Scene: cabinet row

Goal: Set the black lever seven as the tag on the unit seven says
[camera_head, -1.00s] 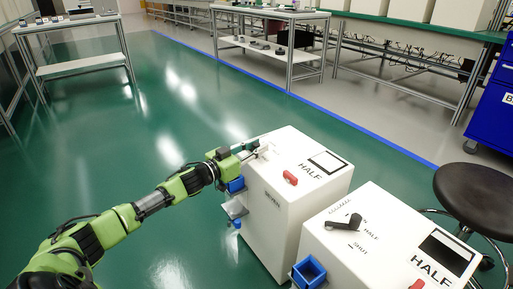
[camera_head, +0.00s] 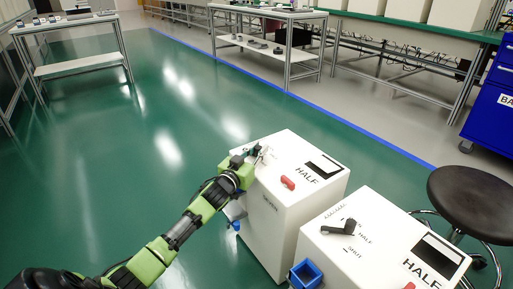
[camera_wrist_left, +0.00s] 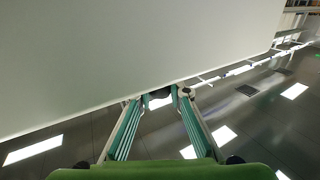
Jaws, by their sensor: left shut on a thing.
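The unit (camera_head: 318,205) is a white box left of a second one, with small lettering on its front that looks like SEVEN. Its top carries a tag (camera_head: 295,174) reading HALF, a dark-framed panel and a red handle (camera_head: 287,183). My left gripper (camera_head: 257,153) is at the top's left corner and covers the lever there and its marks. In the left wrist view, the fingers (camera_wrist_left: 159,98) close around a dark piece, the black lever (camera_wrist_left: 156,102), beside the white wall. The lever's exact angle is hidden. My right gripper is not in view.
A second white unit (camera_head: 385,215) stands close at right, with its own black lever (camera_head: 338,228) and HALF tag. A blue bin (camera_head: 306,274) hangs on its front. A dark stool (camera_head: 474,203) stands at the right. Green floor is clear to the left.

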